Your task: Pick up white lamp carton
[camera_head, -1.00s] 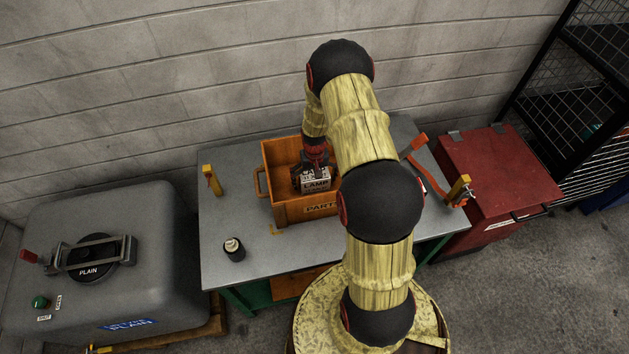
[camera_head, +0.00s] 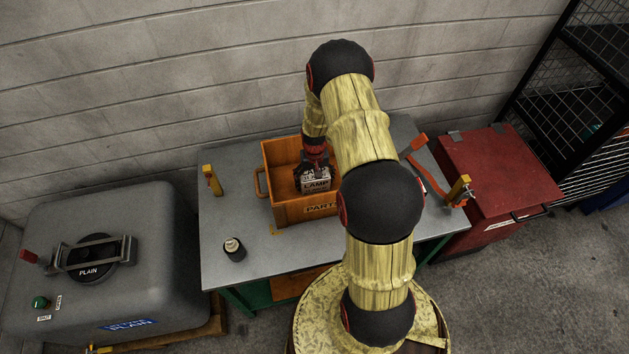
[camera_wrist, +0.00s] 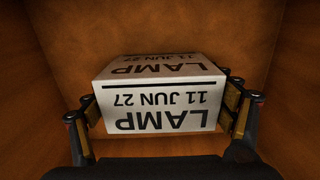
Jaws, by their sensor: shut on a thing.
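The white lamp carton (camera_head: 316,184) is inside the orange parts crate (camera_head: 292,213) on the grey table. In the wrist view the carton (camera_wrist: 158,95) shows the print "LAMP 11 JUN 27" on its top and near face, upside down. My gripper (camera_head: 314,171) reaches down into the crate from above. In the wrist view my gripper's fingers (camera_wrist: 162,112) press on the carton's left and right sides, shut on it. Whether the carton's underside touches the crate floor cannot be told. My arm hides the crate's right part in the head view.
A dark bottle (camera_head: 234,249) stands on the table (camera_head: 222,275) left of the crate. A grey machine (camera_head: 150,220) is at left, a red cabinet (camera_head: 505,175) at right. A block wall is behind.

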